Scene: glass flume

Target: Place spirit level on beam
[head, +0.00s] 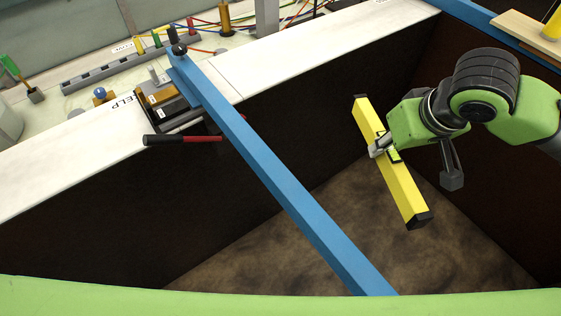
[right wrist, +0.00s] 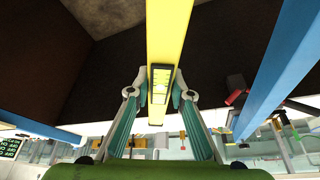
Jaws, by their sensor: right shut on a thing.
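The yellow spirit level (head: 402,184) with black end caps is held in my right gripper (head: 382,150), which is shut around its middle. The level hangs in the air to the right of the blue beam, apart from it. In the right wrist view the level (right wrist: 168,35) runs between both fingers of my right gripper (right wrist: 160,88), with its vial window between the fingertips. The blue beam (head: 280,195) spans the flume diagonally; it also shows at the right of the right wrist view (right wrist: 285,65). My left gripper does not show.
A clamp-like tool with a black and red handle (head: 185,140) sticks out beside the beam's far end. Another blue bar (head: 480,14) lies at the upper right. The flume's brown floor (head: 270,255) lies below.

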